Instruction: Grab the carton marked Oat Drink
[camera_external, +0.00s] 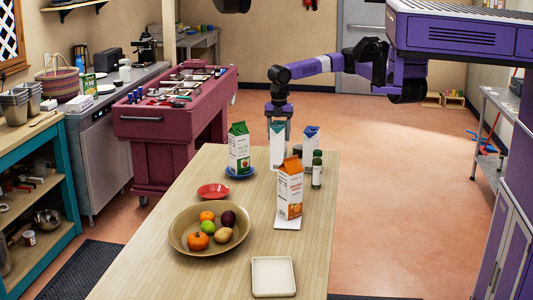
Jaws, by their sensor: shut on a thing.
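My gripper (278,126) points down at the far end of the wooden table, shut on the top of a white carton with teal markings (277,158). The carton is upright; its base is at or just above the tabletop, and I cannot tell which. Other cartons stand nearby: a green and white one (239,155) to its left, a blue and white one (311,141) to its right, and an orange and white one (290,192) nearer the camera. The lettering is too small to read, so I cannot tell which carton says Oat Drink.
A small green bottle (316,173) stands close on the right. A red dish (213,191), a fruit bowl (184,240) and a square cream plate (273,277) are nearer the camera. The table's right side (318,235) is clear.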

